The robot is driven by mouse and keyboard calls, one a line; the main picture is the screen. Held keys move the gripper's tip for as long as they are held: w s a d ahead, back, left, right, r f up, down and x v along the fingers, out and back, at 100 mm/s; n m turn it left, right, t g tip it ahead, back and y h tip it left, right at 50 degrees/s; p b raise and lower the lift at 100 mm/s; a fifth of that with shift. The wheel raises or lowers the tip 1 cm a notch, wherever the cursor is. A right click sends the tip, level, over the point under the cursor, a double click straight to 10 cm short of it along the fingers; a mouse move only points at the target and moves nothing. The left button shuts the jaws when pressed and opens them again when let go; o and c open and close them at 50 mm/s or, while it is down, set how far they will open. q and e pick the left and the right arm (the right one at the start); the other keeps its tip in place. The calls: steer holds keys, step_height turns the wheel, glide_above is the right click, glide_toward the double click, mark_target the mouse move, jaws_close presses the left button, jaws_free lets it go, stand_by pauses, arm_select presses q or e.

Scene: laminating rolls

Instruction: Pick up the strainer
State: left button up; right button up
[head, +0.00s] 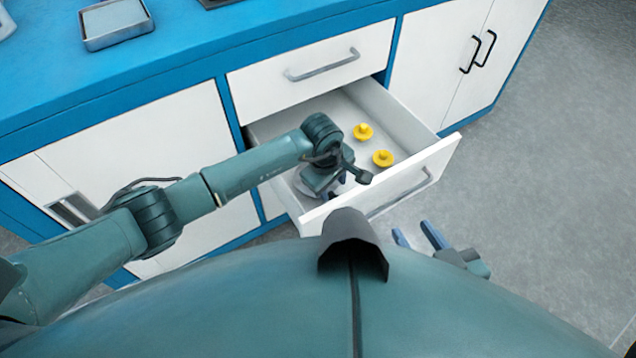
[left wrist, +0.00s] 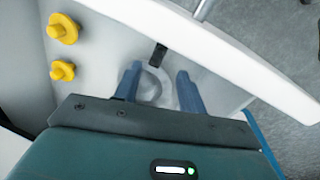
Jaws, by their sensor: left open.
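The strainer (left wrist: 152,91) lies in the open drawer, seen in the left wrist view as a pale, see-through round shape with a short dark handle (left wrist: 158,55). My left gripper (left wrist: 158,76) is open over it, its two blue fingers on either side of the round part. I cannot tell whether the fingers touch it. In the head view my left gripper (head: 336,186) is down inside the drawer and mostly hides the strainer. My right gripper (head: 417,233) is outside the drawer, low in the head view, with its blue fingers apart and nothing between them.
Two yellow knobbed pieces (head: 363,132) (head: 382,158) lie in the drawer to the right of my left gripper. The drawer's front panel (head: 440,163) and side walls surround the gripper. A closed drawer (head: 310,62) is above. A metal tray (head: 117,24) sits on the blue counter.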

arm_select(q)
steer(key=f, duration=0.1)
steer(key=f+b, duration=0.1)
steer(key=f, duration=0.2)
steer(key=shift+w+d, duration=0.3)
steer(key=shift+d, duration=0.1)
steer(key=shift+d+f, duration=0.1)
steer(key=shift+f, duration=0.2)
steer(key=shift+w+f, duration=0.15)
steer(key=shift+f, duration=0.05)
arm_select(e)
steer(key=shift+w+a+f+n, duration=0.15)
steer(key=shift+a+f+n, duration=0.1)
steer(key=shift+f, duration=0.25)
steer(key=shift+w+a+f+n, duration=0.1)
steer(key=shift+a+f+n, duration=0.1)
steer(key=shift+f, duration=0.25)
arm_select(q)
steer(key=shift+c, duration=0.2)
jaws_close()
arm_select(e)
steer(key=shift+d, duration=0.15)
